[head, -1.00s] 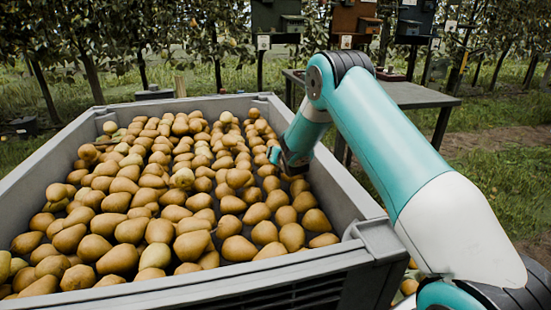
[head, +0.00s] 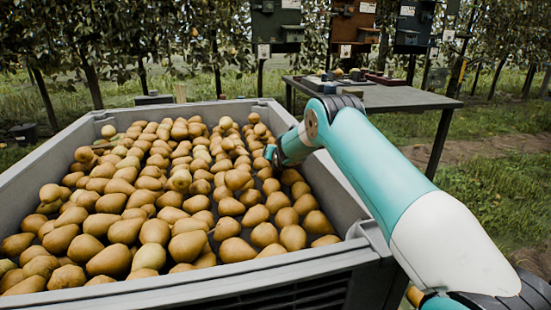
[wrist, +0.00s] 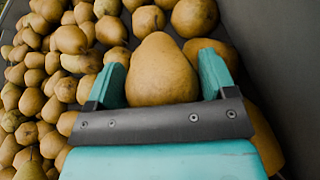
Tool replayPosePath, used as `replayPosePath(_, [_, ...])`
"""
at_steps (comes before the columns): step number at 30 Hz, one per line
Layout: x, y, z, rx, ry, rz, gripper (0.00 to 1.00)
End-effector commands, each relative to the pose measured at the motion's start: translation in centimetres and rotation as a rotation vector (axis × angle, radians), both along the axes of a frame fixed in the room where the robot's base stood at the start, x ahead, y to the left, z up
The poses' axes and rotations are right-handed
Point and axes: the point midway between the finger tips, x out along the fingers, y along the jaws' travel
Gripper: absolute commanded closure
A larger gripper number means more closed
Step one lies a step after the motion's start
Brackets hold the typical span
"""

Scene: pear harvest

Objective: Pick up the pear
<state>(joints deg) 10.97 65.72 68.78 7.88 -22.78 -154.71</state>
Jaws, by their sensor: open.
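Many brown-yellow pears (head: 186,245) fill the large grey bin. In the wrist view my gripper (wrist: 162,72) is open, with one teal finger on each side of a large pear (wrist: 162,70). That pear sits between the fingers, its narrow end pointing away; I cannot tell whether the fingers touch it. Another pear (wrist: 211,53) lies just behind the right finger. In the head view my gripper (head: 270,152) is low inside the bin near its right wall, and the pear between its fingers is hard to single out there.
The grey bin (head: 335,200) has a raised wall on the right, close to my arm; the same wall shows in the wrist view (wrist: 275,50). A grey table (head: 400,98) with small items stands behind the bin. Posts with boxes and fruit trees stand further back.

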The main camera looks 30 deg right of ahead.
Motion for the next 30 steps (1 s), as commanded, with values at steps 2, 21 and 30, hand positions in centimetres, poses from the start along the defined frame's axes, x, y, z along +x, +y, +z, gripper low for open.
replayPosePath(2, [0.0, 0.0, 0.0, 0.0, 0.0, 0.0, 0.23])
replayPosePath(21, [0.0, 0.0, 3.2, -0.002, -0.005, 0.0, 0.58])
replayPosePath(30, [0.0, 0.0, 11.9, -0.001, -0.004, 0.001, 0.58])
